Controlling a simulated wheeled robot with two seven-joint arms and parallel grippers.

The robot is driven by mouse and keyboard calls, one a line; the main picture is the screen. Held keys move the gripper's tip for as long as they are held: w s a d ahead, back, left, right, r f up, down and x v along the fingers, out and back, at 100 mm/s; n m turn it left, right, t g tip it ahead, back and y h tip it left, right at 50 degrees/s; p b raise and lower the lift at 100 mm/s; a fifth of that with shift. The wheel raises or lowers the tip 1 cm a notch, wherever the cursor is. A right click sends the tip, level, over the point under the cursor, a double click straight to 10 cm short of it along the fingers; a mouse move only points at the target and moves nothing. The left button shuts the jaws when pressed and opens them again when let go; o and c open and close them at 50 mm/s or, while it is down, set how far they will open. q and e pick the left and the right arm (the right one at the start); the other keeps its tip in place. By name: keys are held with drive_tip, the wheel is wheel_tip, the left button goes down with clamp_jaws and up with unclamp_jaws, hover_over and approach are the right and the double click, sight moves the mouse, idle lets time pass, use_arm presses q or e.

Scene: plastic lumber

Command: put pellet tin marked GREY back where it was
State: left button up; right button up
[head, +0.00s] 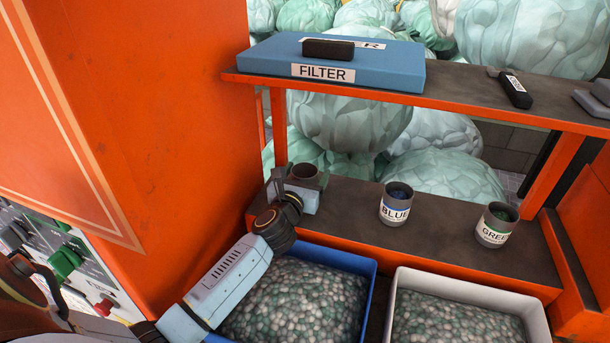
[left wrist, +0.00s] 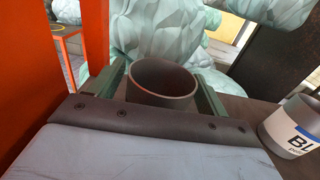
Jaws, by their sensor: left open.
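A dark tin (head: 305,173) stands at the left end of the lower shelf, and its label is not visible, so I cannot read whether it says GREY. It looks empty in the left wrist view (left wrist: 163,82). My left gripper (head: 298,184) is open at the tin. In the left wrist view, its fingers (left wrist: 162,88) stand on either side of the tin, with small gaps visible. The BLUE tin (head: 394,205) and the GREEN tin (head: 496,225) stand upright farther right on the same shelf. My right gripper is not in view.
A blue bin (head: 372,270) and a white bin (head: 455,284) of pellets sit below the shelf front. A blue FILTER box (head: 400,72) lies on the upper shelf (head: 455,85). An orange wall (head: 170,110) rises left of the tin. Bare shelf (head: 345,205) lies between the dark and BLUE tins.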

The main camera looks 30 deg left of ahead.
use_arm(q)
drive_tip(key=shift+r, duration=0.2)
drive_tip(key=v, duration=1.2)
drive_tip(key=shift+p, duration=0.3)
